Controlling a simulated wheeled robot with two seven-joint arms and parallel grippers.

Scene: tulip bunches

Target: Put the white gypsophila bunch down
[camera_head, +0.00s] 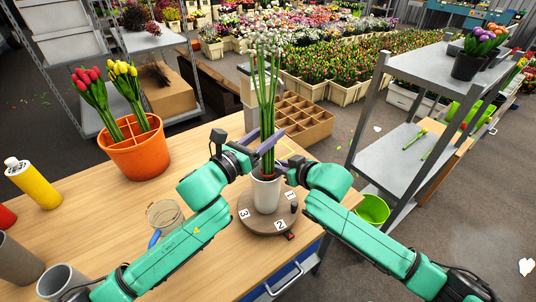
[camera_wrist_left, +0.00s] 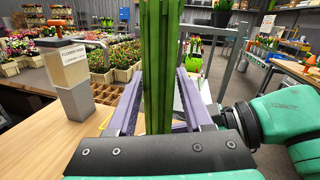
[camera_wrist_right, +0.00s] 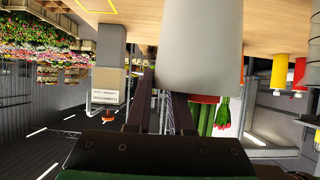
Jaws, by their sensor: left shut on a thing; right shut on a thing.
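The white gypsophila bunch (camera_head: 266,62) stands upright, its green stems running down into a white vase (camera_head: 265,195). The vase is on a round turntable (camera_head: 246,215) marked 1, 2 and 3. My left gripper (camera_head: 266,143) is shut on the stems above the vase rim; the stems (camera_wrist_left: 160,65) fill the gap between its fingers in the left wrist view. My right gripper (camera_wrist_right: 165,90) is shut at the vase (camera_wrist_right: 200,45), its fingers by the rim, with one fingertip partly hidden. The lower stem ends are hidden inside the vase.
An orange pot (camera_head: 138,152) with red and yellow tulips stands at the back left of the table. A glass jar (camera_head: 165,215), a yellow bottle (camera_head: 33,184) and grey cylinders are at the left. A metal shelf (camera_head: 400,160) stands at the right.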

